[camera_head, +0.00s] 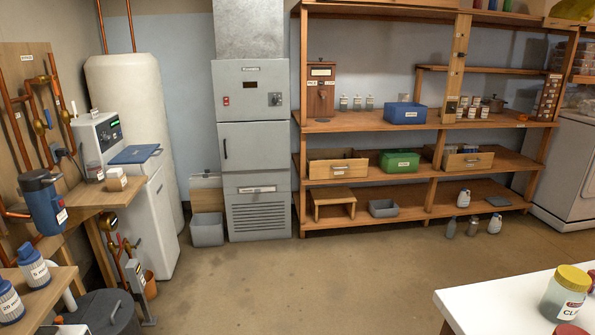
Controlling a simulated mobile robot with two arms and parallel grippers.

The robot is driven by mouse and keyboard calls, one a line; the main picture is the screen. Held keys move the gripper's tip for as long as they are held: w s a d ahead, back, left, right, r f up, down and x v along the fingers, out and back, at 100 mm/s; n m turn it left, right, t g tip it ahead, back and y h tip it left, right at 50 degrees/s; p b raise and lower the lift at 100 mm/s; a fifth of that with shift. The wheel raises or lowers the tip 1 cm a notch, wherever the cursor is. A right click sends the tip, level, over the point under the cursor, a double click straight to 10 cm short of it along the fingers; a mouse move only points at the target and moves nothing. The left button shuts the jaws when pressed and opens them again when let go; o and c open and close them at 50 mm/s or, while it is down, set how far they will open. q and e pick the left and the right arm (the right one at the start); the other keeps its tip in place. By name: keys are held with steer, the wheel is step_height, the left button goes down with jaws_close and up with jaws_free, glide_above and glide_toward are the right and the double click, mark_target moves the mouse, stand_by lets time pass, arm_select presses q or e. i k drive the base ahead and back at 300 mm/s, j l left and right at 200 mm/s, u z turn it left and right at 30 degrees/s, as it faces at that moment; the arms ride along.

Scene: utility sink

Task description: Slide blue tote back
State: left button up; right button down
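The blue tote (405,113) is a small box with a pale label on its front. It sits on the upper board of the wooden shelving (340,127), close to the board's front edge. Neither of my grippers is in view, and nothing is touching the tote.
Several small jars (357,103) stand left of the tote, and a wooden post (456,70) is to its right. A green box (400,162) is on the board below. A white table (500,300) is at the front right. The middle floor is clear.

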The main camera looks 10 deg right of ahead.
mark_target(395, 113)
steer(key=i+z, duration=0.1)
steer(key=i, duration=0.7)
steer(key=i+j+z, duration=0.1)
steer(key=i, duration=0.65)
steer(key=i+j+z, duration=0.1)
steer(key=i, duration=0.7)
steer(key=i+l+z, duration=0.25)
steer(key=i+z, duration=0.15)
steer(key=i, duration=0.9)
steer(key=i+j+z, duration=0.1)
steer(key=i+z, duration=0.25)
steer(key=i, duration=0.9)
